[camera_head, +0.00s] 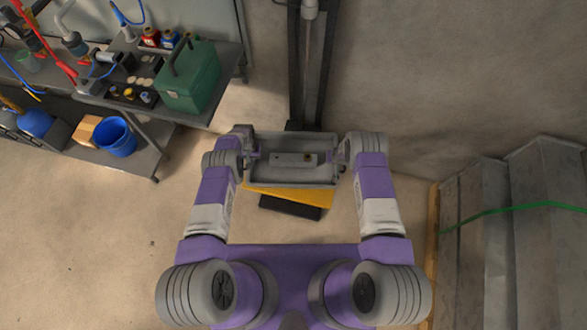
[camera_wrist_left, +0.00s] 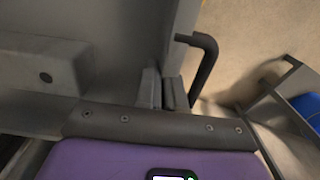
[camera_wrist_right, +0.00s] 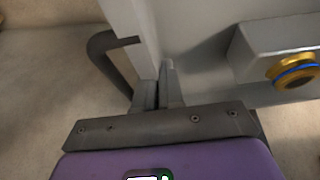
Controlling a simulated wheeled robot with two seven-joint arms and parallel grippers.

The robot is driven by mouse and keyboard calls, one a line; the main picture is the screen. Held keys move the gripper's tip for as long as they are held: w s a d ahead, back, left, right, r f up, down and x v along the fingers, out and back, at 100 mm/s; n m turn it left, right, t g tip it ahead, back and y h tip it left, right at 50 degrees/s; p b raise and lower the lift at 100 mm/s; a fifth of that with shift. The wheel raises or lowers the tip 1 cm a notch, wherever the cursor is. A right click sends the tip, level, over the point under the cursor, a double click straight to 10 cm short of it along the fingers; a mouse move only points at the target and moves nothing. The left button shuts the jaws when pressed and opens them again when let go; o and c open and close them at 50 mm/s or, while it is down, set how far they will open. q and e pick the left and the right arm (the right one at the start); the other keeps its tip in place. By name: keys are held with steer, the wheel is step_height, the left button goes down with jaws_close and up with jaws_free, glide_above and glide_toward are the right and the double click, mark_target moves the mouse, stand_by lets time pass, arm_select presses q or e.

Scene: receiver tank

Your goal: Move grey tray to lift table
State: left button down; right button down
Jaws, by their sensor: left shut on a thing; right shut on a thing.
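The grey tray (camera_head: 270,178) is in front of me in the head view, between my two arms. A grey block (camera_head: 290,159) with a brass fitting lies in it. My left gripper (camera_wrist_left: 164,90) is shut on the tray's left wall and my right gripper (camera_wrist_right: 159,88) is shut on its right wall. A dark handle (camera_wrist_left: 207,62) shows beside the left fingers and another (camera_wrist_right: 108,50) beside the right ones. A yellow platform (camera_head: 300,194) with a black part (camera_head: 290,208) shows below the tray's near edge and looks like the lift table. The tray hides most of it; contact cannot be told.
A dark post (camera_head: 312,70) stands against the wall behind the tray. A workbench (camera_head: 215,92) with a green toolbox (camera_head: 188,82) is at left, a blue bucket (camera_head: 116,137) on its lower shelf. Large grey boxes (camera_head: 520,235) stand at right. Floor at lower left is clear.

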arm_select(q)
steer(key=shift+w+f, duration=0.1)
arm_select(e)
steer(key=shift+w+f, duration=0.1)
stand_by(0.3)
